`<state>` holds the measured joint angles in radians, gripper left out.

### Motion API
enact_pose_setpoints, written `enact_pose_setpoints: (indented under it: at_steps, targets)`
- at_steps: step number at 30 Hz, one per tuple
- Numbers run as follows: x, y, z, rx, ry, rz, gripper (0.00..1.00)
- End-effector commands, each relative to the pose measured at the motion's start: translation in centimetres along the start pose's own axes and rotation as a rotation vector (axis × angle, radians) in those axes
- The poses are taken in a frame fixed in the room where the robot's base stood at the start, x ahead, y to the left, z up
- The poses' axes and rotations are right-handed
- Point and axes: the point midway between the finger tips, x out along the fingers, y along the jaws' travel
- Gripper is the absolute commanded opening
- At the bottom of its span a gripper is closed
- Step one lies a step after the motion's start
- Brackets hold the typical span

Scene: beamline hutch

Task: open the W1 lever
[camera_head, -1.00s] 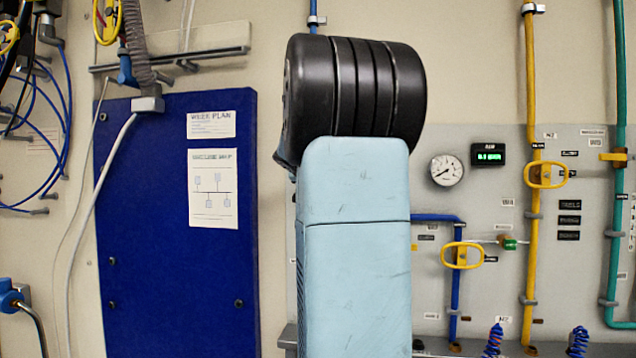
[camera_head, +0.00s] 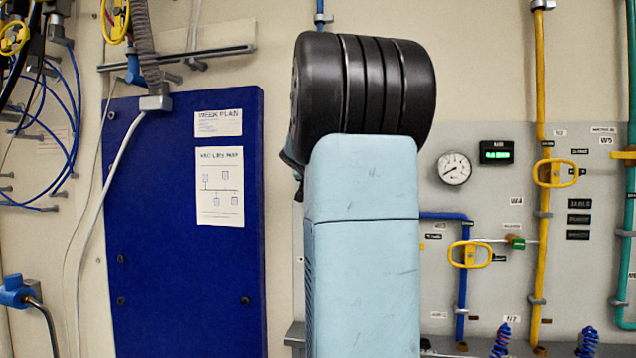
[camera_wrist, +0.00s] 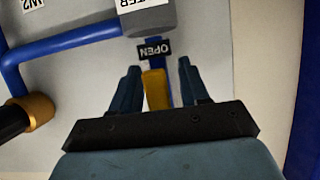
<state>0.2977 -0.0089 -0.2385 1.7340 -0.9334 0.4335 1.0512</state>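A yellow lever (camera_wrist: 155,90) shows in the wrist view, below a dark OPEN label (camera_wrist: 154,50) that appears upside down. My gripper (camera_wrist: 158,72) is open, with one dark finger on each side of this lever. A narrow gap shows between the lever and the right finger; I cannot tell whether the left finger touches it. A grey cylinder (camera_wrist: 148,18) with a blue pipe (camera_wrist: 75,42) sits beyond the label. No W1 label is readable. In the head view my arm hides my gripper and this lever.
In the head view, the grey panel right of my arm carries a gauge (camera_head: 454,168), a green display (camera_head: 496,153) and yellow oval handles on a blue pipe (camera_head: 469,254) and a yellow pipe (camera_head: 556,173). A blue board (camera_head: 180,270) stands at left. A W2 label (camera_wrist: 33,4) shows in the wrist view.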

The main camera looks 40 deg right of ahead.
Motion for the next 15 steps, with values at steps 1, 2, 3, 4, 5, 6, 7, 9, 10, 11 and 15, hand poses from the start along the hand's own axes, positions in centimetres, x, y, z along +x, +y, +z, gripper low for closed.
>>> enact_pose_setpoints:
  at_steps: [1,2,3,4,5,6,7,9,10,11,15]
  targets:
    - [0.0,0.0,-0.1,0.000,0.001,0.000,0.47]
    - [0.0,0.0,-0.1,0.000,0.002,0.000,0.47]
    - [-0.1,0.0,-0.1,0.000,0.002,0.000,0.47]
    - [-0.1,0.0,-0.1,0.000,0.003,-0.001,0.47]
    - [-0.1,0.0,-0.1,0.000,0.003,-0.001,0.47]
    - [-0.1,0.0,-0.2,0.000,0.003,-0.001,0.47]
    - [-0.1,0.0,-0.2,0.000,0.004,-0.001,0.47]
    - [-0.4,0.0,-0.2,0.000,0.004,-0.001,0.47]
    - [-0.6,0.0,-0.2,0.000,0.005,-0.002,0.47]
    - [-0.8,0.0,-0.3,0.000,0.005,-0.002,0.47]
    - [-2.6,0.0,-0.3,0.000,0.006,-0.003,0.47]
